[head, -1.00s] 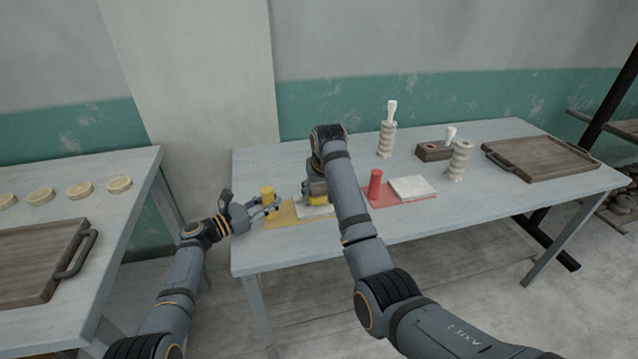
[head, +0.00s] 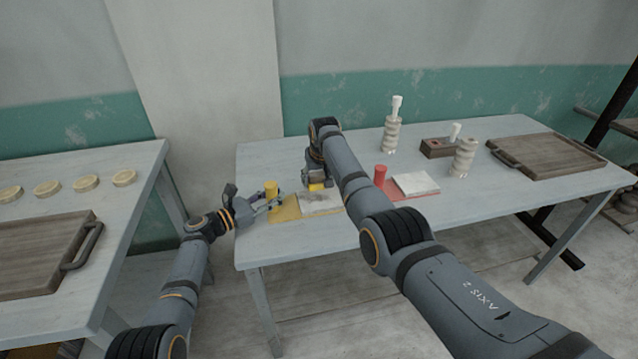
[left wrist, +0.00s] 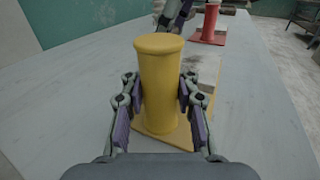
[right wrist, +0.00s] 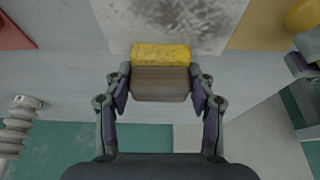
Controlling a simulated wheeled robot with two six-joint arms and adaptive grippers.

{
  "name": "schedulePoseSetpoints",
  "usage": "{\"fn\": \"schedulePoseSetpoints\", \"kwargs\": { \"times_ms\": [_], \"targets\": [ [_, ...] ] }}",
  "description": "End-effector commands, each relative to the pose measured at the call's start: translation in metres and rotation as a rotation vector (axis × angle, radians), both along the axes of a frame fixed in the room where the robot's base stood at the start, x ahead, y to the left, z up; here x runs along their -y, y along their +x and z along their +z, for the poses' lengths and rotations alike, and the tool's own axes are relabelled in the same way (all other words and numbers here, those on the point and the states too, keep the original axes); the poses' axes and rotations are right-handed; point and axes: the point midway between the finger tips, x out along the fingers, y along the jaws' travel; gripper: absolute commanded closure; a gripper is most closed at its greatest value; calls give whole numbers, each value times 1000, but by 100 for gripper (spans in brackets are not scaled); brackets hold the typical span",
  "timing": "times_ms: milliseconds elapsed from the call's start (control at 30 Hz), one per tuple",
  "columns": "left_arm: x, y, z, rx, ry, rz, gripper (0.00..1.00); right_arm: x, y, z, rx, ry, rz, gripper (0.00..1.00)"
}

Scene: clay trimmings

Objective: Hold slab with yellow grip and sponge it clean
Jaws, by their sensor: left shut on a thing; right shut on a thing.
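The yellow grip (head: 271,188) is an upright cylinder on a flat yellow base (head: 285,210). My left gripper (left wrist: 160,106) is shut on the yellow grip, one finger on each side. Grey smudges show on the slab in the right wrist view (right wrist: 188,22). My right gripper (right wrist: 160,88) is shut on the sponge (right wrist: 161,54), which has a yellow strip and a brown body. The sponge is at the slab's far edge; I cannot tell if they touch.
To the right stand a red grip (head: 380,174) and another pale slab (head: 416,183) on a red base. Ribbed pale columns (head: 392,135), a brown box (head: 437,148) and a wooden tray (head: 545,156) stand farther right. The table's front strip is clear.

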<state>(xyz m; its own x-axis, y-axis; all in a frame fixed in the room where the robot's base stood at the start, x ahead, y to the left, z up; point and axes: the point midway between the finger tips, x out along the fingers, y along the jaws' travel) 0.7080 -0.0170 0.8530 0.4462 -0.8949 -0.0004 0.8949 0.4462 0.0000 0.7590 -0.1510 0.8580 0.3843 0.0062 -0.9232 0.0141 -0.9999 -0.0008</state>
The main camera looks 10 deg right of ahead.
Motion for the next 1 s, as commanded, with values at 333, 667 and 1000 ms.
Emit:
{"fn": "schedulePoseSetpoints", "kwargs": {
  "times_ms": [333,667,1000],
  "targets": [
    [0,0,1,2,-1,0,100,-16,-17,1,-3,1,0,78],
    [0,0,1,1,0,0,100,-15,-48,0,-2,1,-2,78],
    [0,0,0,1,0,0,100,-21,-72,0,-4,2,1,78]
  ]
}}
